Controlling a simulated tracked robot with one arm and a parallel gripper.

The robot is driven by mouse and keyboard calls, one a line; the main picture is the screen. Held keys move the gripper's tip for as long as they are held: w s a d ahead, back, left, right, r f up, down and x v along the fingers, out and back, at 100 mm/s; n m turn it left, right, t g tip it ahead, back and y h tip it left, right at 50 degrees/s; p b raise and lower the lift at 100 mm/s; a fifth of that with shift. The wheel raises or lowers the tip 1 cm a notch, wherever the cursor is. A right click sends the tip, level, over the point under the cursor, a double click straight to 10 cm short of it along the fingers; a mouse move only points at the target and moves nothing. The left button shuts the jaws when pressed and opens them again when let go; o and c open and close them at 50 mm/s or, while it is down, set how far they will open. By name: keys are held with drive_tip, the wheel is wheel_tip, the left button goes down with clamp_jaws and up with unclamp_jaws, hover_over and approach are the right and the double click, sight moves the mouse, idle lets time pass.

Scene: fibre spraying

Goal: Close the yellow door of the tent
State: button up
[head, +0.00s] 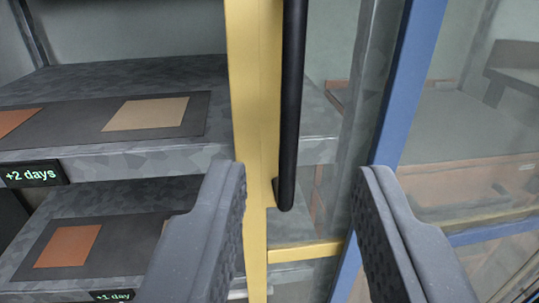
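The yellow door of the tent shows as a yellow upright frame (256,110) with a lower yellow rail (305,251) running right from it. A black vertical bar handle (290,110) is mounted on it, and its lower end is in view. My gripper (302,185) is open, with its two grey fingers apart. In the picture the handle's lower end lies between the fingers, nearer the left one. I cannot tell how far the handle is from the fingertips in depth. The upper end of the door is out of view.
A blue frame post (410,80) stands right of the door, with clear panels beyond it. At left are grey shelves (120,75) with dark mats and coloured squares. A "+2 days" label (33,174) is on the upper shelf edge.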

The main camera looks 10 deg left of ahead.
sight(291, 91)
drive_tip(key=w, duration=0.4)
drive_tip(key=w+a, duration=0.1)
drive_tip(key=w, duration=0.8)
drive_tip(key=shift+w+a+f, duration=0.25)
drive_tip(key=shift+a, duration=0.1)
